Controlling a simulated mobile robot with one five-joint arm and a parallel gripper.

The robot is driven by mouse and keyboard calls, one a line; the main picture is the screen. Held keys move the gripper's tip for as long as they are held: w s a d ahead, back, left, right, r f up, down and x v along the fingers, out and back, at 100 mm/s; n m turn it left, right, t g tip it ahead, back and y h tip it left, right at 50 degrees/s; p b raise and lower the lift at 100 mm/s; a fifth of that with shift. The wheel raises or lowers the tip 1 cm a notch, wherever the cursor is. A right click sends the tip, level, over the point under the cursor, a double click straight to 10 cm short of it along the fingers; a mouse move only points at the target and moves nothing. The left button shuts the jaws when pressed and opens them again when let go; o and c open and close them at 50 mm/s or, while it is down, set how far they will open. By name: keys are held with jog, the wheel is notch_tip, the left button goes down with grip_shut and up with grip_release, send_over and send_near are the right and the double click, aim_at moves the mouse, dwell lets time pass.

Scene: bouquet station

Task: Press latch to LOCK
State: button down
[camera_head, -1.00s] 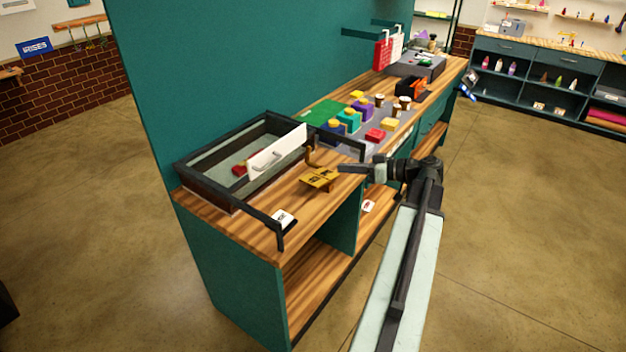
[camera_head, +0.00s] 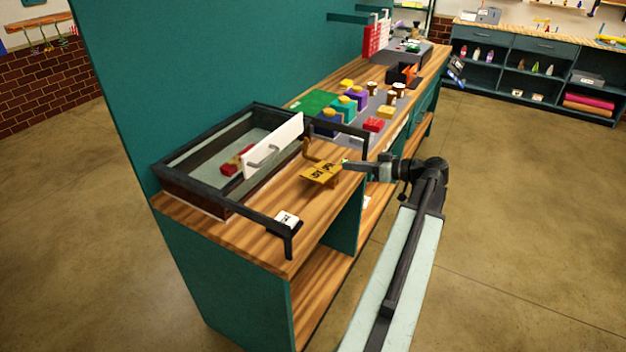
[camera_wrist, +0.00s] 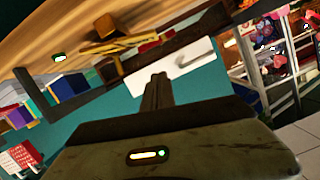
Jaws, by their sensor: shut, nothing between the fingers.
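The brass-yellow latch (camera_head: 322,173) with dark lettering sits on the wooden bench top in front of the drawer unit. A brown upright piece (camera_head: 309,150) stands at its back. I cannot read its lettering surely. My gripper (camera_head: 350,165) is shut and empty, with its tip close to the latch's right end. I cannot tell whether they touch. In the wrist view, the latch (camera_wrist: 118,45) shows beyond my gripper's shut fingers (camera_wrist: 157,82), up and to the left of them. The white drawer front (camera_head: 274,146) with a grey handle stands behind the latch.
A dark-framed tray (camera_head: 176,187) holds a red block (camera_head: 236,161). Floor to the right is clear.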

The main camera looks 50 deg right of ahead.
jog(key=b, duration=0.2)
send_over(320, 180)
jog(key=d, duration=0.1)
notch_tip(320, 180, down, 2)
jog(key=shift+s+f, duration=0.15)
jog(key=shift+f, duration=0.05)
jog(key=f+b, duration=0.2)
jog(key=b, duration=0.1)
jog(key=shift+a+f, duration=0.35)
jog(key=shift+a+f+b, duration=0.15)
jog(key=shift+f+b, duration=0.4)
jog(key=shift+b, duration=0.1)
jog(key=shift+a, duration=0.15)
